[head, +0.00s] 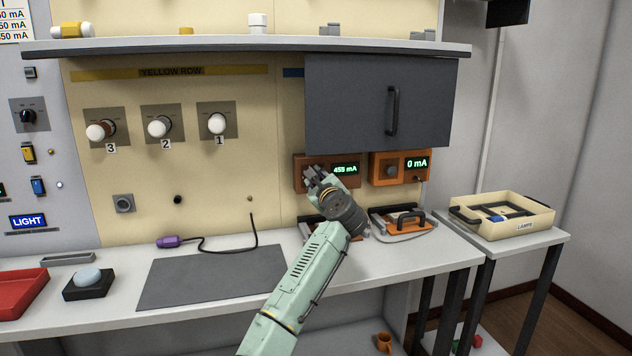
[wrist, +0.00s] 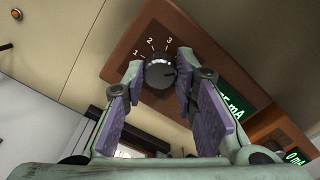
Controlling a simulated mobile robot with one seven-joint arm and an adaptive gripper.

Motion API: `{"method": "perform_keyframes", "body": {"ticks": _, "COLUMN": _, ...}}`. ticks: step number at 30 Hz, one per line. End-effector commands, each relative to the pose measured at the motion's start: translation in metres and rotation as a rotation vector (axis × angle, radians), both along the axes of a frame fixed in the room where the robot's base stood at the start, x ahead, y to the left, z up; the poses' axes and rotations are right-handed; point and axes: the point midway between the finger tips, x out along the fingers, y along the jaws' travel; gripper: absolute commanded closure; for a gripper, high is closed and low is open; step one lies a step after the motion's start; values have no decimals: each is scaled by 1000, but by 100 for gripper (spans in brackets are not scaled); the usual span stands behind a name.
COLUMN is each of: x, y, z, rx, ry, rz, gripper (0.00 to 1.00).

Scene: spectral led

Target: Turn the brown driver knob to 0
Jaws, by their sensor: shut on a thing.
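The brown driver (head: 299,174) is mounted on the back panel under the dark cabinet, and its green display (head: 345,169) reads about 455 mA. Its dark round knob (wrist: 160,73) shows in the wrist view, with marks 1, 2 and 3 around it on the brown face (wrist: 190,38). My gripper (head: 313,174) is at the knob and hides it in the head view. In the wrist view the fingertips of my gripper (wrist: 160,70) sit on either side of the knob, shut on it. Where the knob points is hard to tell.
An orange driver (head: 377,180) reading 0 mA stands just right. The dark cabinet (head: 345,95) hangs above my gripper. Handled plates (head: 405,222) lie on the bench below. A grey mat (head: 205,278) and a purple-ended cable (head: 170,241) lie to the left.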

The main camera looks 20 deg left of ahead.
Motion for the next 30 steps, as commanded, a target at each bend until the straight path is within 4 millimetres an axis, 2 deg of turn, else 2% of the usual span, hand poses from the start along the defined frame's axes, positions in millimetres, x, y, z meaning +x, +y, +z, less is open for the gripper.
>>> {"method": "perform_keyframes", "body": {"ticks": 30, "x": 0, "y": 1, "z": -4, "rx": -806, "ry": -540, "rz": 3, "gripper": 100}}
